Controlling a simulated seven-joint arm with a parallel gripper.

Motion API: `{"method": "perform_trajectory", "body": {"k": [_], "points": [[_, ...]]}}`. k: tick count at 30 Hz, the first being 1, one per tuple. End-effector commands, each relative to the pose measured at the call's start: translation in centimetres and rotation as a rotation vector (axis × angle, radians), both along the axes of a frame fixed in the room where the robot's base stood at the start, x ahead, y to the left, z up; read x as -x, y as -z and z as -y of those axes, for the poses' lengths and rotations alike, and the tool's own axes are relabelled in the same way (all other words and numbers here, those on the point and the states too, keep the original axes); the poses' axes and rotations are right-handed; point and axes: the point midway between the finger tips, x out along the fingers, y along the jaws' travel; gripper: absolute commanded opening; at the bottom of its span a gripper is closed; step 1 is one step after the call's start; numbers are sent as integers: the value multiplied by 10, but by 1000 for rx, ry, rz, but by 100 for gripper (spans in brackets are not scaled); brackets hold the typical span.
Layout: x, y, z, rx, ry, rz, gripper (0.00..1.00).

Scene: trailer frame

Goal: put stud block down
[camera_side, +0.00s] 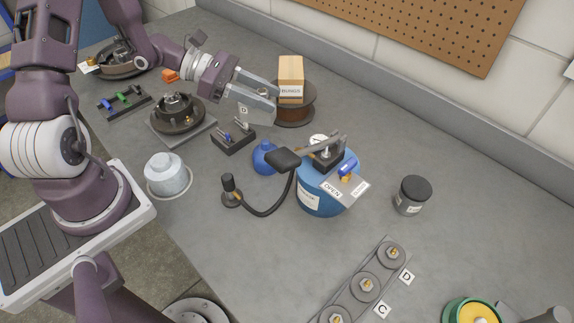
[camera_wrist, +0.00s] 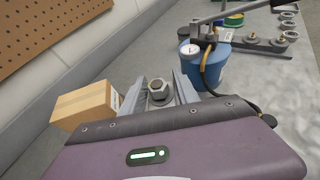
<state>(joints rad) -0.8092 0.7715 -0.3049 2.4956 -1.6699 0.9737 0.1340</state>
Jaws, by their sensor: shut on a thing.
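My gripper (camera_side: 268,98) is at the upper middle of the side view, its fingers shut on a small grey piece with a round, nut-like top, seemingly the stud block (camera_wrist: 158,91). In the wrist view it sits between the two fingers; in the side view only its top (camera_side: 262,92) shows and the near finger hides the rest. Whether its underside touches anything is hidden.
A cardboard box (camera_side: 291,72) on a brown spool (camera_side: 296,109) stands close beyond the fingertips. A blue canister (camera_side: 322,193) with a clamp and gauge, a blue flask (camera_side: 265,157) and a round fixture (camera_side: 177,113) are nearby. Bench right of the spool is clear.

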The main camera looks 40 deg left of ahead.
Motion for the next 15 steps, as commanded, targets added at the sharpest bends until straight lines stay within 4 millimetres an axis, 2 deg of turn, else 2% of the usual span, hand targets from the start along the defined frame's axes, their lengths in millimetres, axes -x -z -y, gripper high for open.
{"method": "perform_trajectory", "body": {"k": [5, 8, 12, 15], "points": [[36, 14, 53, 5, 225, 0, 0], [68, 23, 86, 6, 398, 3, 0], [123, 36, 125, 7, 678, 11, 0], [158, 44, 142, 4, 854, 13, 0]]}}
